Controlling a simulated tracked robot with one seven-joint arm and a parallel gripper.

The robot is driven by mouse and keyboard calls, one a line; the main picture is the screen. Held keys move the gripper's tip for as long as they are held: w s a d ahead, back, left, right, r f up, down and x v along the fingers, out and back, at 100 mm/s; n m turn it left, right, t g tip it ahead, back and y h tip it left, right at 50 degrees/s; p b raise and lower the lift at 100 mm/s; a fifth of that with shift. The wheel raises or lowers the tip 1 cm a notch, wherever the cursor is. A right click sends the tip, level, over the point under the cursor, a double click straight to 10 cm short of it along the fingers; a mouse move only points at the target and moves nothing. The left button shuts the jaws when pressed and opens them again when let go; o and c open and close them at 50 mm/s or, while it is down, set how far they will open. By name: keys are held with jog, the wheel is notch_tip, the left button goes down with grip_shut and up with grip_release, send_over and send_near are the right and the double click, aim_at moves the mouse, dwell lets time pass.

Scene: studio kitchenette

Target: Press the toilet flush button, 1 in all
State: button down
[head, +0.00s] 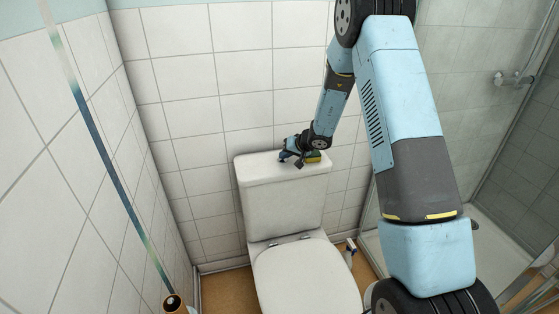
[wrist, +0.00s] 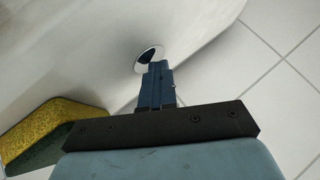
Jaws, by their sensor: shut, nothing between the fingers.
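The toilet (head: 283,210) stands against the tiled wall with its lid down. Its white cistern top shows in the wrist view (wrist: 110,45). The round, shiny flush button (wrist: 148,58) is set in that top, and the fingers cover part of it. My gripper (head: 284,157) is over the cistern top, and in the wrist view (wrist: 158,68) its shut, empty fingertips overlap the near edge of the button. I cannot tell whether they touch it or hover just above. In the head view the button is hidden by the gripper.
A yellow and green sponge (head: 313,157) lies on the cistern top close beside my gripper; it also shows in the wrist view (wrist: 50,130). A glass shower enclosure (head: 500,150) is on the right. A brush (head: 351,246) stands beside the toilet.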

aim_at(285, 161)
jog(key=shift+s+f, duration=0.15)
jog(key=shift+r, duration=0.95)
jog(key=shift+r, duration=2.55)
